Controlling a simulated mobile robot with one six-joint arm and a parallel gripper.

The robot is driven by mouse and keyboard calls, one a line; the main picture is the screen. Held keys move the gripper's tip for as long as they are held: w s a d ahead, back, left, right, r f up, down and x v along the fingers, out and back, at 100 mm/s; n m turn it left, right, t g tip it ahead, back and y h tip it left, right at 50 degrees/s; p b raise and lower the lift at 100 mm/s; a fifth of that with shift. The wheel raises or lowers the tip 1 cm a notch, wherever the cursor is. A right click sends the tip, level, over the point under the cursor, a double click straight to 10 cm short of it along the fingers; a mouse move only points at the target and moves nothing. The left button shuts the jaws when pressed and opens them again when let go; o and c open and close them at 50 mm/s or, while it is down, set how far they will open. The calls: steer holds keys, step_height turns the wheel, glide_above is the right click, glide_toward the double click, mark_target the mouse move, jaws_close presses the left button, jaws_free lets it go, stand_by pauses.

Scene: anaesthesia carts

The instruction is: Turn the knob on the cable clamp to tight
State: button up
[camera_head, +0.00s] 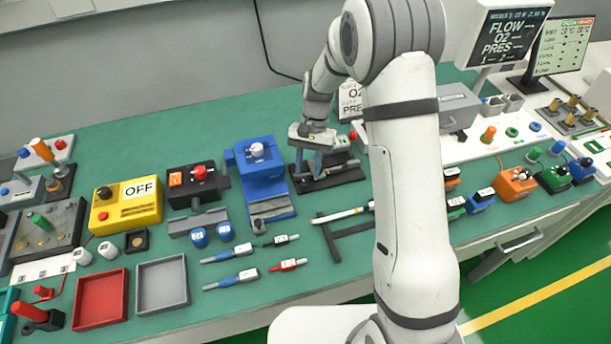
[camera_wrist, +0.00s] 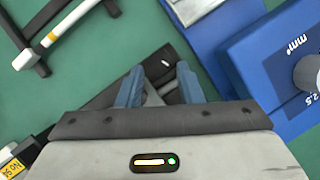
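My gripper (camera_wrist: 158,88) shows two blue-grey fingers standing apart in the wrist view. Between them are a dark surface and a small light grey piece that I cannot clearly identify. In the head view my gripper (camera_head: 314,147) points down over a dark fixture (camera_head: 338,181), which appears to be the cable clamp. Its dark body (camera_wrist: 178,56) with a small white mark lies beyond the fingertips in the wrist view. My gripper and arm hide most of the clamp, and I cannot make out its knob or its setting. Contact with the fingers cannot be told.
A blue device (camera_head: 262,172) with a white knob stands close left of the clamp; it also shows in the wrist view (camera_wrist: 262,62). A dark stand with a white rod (camera_head: 343,215) lies in front. A screen and white panel stand to the right.

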mark_target(306, 181)
steer(key=shift+x, duration=1.85)
steer(key=c, duration=0.7)
steer(key=shift+m+y, duration=0.3)
steer(key=shift+m, duration=0.5)
steer(key=o, duration=0.7)
